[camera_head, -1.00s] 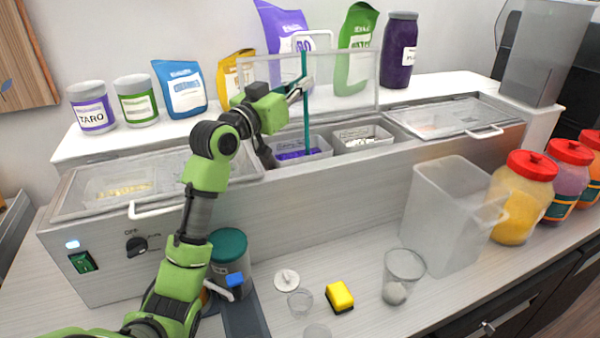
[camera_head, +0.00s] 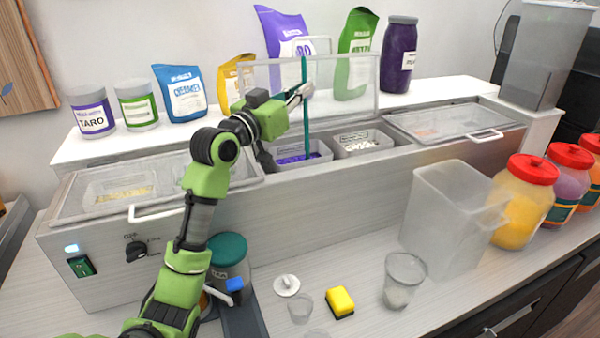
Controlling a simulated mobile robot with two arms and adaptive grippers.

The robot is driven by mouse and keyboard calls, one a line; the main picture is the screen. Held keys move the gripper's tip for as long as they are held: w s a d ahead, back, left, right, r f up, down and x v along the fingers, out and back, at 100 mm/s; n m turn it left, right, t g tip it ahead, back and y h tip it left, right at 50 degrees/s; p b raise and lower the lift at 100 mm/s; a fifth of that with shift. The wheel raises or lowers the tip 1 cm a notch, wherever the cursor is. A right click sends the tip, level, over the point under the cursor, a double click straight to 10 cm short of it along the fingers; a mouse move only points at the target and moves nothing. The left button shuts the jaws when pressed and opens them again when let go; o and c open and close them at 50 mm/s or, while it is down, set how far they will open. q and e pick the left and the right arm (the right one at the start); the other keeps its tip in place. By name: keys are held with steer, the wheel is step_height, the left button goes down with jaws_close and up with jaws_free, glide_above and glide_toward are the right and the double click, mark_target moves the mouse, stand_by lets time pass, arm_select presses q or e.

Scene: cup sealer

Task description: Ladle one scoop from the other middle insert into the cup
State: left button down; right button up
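My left gripper (camera_head: 300,93) is shut on the upper part of a teal ladle handle (camera_head: 306,128). The ladle is nearly upright, and its lower end goes down into the left middle insert (camera_head: 325,151), which holds purple contents. The ladle's bowl is hidden there. The right middle insert (camera_head: 388,143) holds whitish pieces. A clear cup (camera_head: 405,268) with some pale contents stands on the counter at the right front. My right gripper is not in view.
A raised clear lid (camera_head: 350,98) stands behind the middle inserts. Closed clear lids cover the left (camera_head: 125,188) and right (camera_head: 445,122) bays. A clear pitcher (camera_head: 448,215), red-lidded jars (camera_head: 530,200) and a yellow sponge (camera_head: 340,301) are on the counter.

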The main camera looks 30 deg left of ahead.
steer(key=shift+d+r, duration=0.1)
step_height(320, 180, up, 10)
steer(key=p, duration=0.9)
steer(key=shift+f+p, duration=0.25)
steer(key=shift+p, duration=0.1)
stand_by(1.0)
